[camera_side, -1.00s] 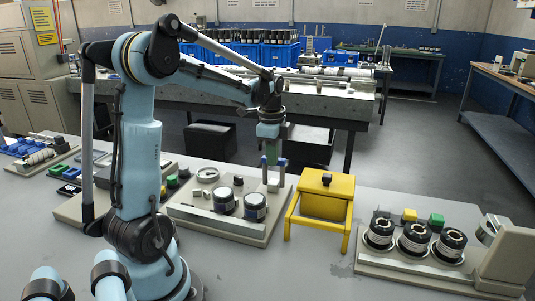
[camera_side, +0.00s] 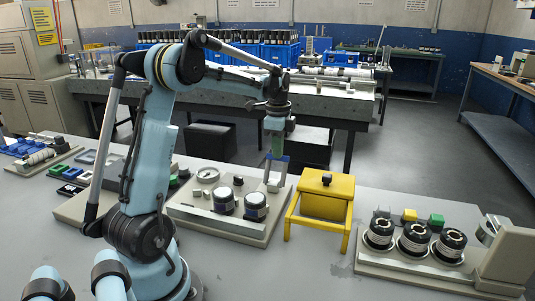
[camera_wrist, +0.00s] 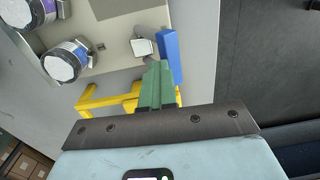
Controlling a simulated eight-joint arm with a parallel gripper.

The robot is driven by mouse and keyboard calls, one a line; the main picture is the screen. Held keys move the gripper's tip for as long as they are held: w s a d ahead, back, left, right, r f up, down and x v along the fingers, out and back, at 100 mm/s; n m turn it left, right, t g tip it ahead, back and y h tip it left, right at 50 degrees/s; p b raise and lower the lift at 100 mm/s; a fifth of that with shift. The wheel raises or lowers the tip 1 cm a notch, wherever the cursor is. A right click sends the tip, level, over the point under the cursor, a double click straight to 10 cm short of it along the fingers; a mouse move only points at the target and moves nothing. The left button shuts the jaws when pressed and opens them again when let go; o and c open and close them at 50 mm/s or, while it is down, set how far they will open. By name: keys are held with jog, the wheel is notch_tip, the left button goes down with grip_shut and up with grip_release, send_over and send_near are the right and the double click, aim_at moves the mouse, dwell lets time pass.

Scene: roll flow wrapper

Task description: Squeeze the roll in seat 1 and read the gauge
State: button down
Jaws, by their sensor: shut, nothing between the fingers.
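My gripper (camera_side: 279,150) is upright above the right back of the beige middle fixture (camera_side: 240,234). Its green fingers also show in the wrist view (camera_wrist: 156,85), shut together with no roll between them. Two white-topped rolls sit in the fixture, a left one (camera_side: 224,200) and a right one (camera_side: 256,206); they lie to the upper left in the wrist view. My gripper is well apart from both. A round pale gauge (camera_side: 207,175) is at the fixture's back left; its reading is too small to tell. I cannot tell which seat is seat 1.
A blue upright piece (camera_wrist: 170,56) and a pale block (camera_wrist: 144,47) are close by my fingers. A yellow stand (camera_side: 327,197) is right of the fixture. Farther right, a second fixture (camera_side: 400,266) holds three dark rolls, with grey, yellow and green blocks behind.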

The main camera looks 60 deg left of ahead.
jog(key=shift+w+a+f, duration=0.2)
jog(key=shift+w+a, duration=0.1)
jog(key=shift+a, duration=0.2)
jog(key=s+d+r, duration=0.3)
jog(key=w+a+r, duration=0.3)
jog(key=r, duration=0.6)
jog(key=shift+w, duration=0.15)
jog(key=shift+d, duration=0.1)
jog(key=s+d+f+n+t+y, duration=0.1)
jog(key=s+d+n+t, duration=0.2)
jog(key=d, duration=1.2)
jog(key=s+d+f+n+t, duration=0.2)
jog(key=s+d+f+n, duration=0.1)
jog(key=d, duration=0.3)
jog(key=s+d+f+n+t+h, duration=0.1)
jog(key=s+d+f+n+t, duration=0.1)
jog(key=s+d+f+n, duration=0.1)
notch_tip(320, 180, down, 3)
jog(key=s+d, duration=0.1)
jog(key=d, duration=0.1)
jog(key=shift+d, duration=0.35)
jog(key=c, duration=1.8)
grip_release()
jog(key=shift+r, duration=0.1)
